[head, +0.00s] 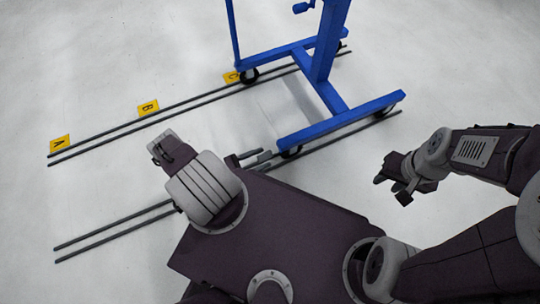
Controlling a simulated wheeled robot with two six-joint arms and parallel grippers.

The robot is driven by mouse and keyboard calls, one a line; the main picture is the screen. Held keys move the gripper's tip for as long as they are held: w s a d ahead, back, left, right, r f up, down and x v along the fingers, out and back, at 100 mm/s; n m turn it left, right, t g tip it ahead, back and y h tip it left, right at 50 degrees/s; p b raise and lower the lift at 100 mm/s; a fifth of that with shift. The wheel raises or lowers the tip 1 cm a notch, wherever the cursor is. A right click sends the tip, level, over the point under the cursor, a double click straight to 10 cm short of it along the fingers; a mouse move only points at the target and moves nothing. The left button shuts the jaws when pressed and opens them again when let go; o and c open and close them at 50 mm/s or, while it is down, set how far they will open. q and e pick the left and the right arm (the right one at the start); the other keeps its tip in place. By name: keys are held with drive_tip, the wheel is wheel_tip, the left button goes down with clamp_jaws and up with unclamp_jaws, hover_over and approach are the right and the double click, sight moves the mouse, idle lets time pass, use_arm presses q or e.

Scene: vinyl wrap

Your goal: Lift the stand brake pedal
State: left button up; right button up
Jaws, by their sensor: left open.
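The blue stand (325,90) rests on wheels over dark floor rails at the top centre right. Small grey pieces (263,156) by its near left wheel may be the brake pedal; they are too small to be sure and partly hidden by my body. My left gripper (158,150) is open and empty above the floor, left of the stand and apart from it. My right gripper (391,188) is over bare floor, right of and below the stand's near beam. It touches nothing, and its finger gap is unclear.
Yellow floor markers A (60,143), B (148,107) and C (232,77) lie along the far rail pair (110,134). The near rail pair (110,230) runs partly beneath my body. The pale floor is otherwise clear.

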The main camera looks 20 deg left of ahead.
sight(267, 156)
use_arm(q)
drive_tip(key=b+x, duration=0.1)
drive_tip(key=x, duration=0.3)
drive_tip(key=shift+w+d, duration=0.1)
